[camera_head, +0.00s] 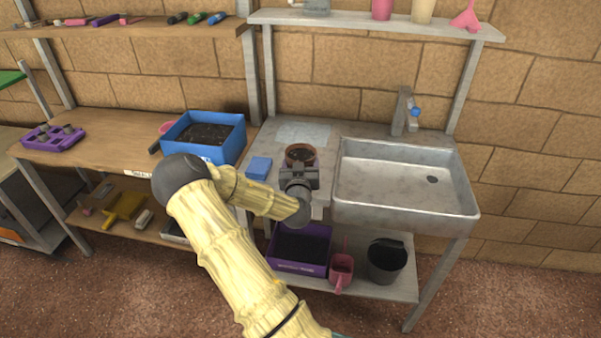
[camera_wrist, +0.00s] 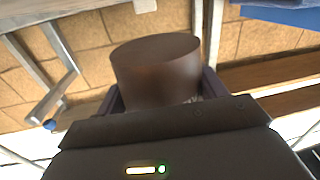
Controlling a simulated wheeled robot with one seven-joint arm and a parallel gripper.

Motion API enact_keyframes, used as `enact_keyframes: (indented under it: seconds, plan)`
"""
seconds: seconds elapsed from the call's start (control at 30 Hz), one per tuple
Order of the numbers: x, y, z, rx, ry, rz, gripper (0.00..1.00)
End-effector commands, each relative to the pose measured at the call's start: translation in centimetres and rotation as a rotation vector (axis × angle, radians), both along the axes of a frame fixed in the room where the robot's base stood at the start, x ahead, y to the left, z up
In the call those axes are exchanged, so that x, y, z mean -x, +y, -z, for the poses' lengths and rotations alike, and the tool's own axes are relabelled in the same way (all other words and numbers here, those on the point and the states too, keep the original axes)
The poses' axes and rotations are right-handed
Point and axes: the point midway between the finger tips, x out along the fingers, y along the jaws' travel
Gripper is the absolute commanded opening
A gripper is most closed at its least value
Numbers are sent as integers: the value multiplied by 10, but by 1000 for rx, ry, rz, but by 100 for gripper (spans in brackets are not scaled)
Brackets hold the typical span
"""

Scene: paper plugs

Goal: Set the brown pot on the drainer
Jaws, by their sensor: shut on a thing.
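The brown pot (camera_head: 301,152), with dark soil inside, is upright over the grey metal drainer (camera_head: 265,143) left of the sink basin in the head view. My gripper (camera_head: 299,168) is at its near side. In the wrist view, the pot (camera_wrist: 157,73) sits between the two fingers of my gripper (camera_wrist: 160,92), which is shut on it. My gripper hides the pot's lower front in the head view. I cannot tell whether the pot's base touches the drainer.
A pale rectangular patch (camera_head: 304,133) lies behind the pot, and a small blue block (camera_head: 258,167) is to its left. The basin (camera_head: 405,180) and tap (camera_head: 405,110) are to the right. A blue soil tray (camera_head: 203,148) stands on the left bench. A shelf (camera_head: 380,23) hangs above.

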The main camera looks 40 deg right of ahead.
Motion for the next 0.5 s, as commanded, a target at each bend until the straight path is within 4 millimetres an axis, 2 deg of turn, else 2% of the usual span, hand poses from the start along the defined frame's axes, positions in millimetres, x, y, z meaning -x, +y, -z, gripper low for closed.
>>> enact_keyframes:
  seconds: [0.13,0.4,0.5]
  plan:
    - [0,-1,4,0,3,1,48]
    - [0,0,38,1,3,0,48]
    - [0,1,42,1,2,-1,48]
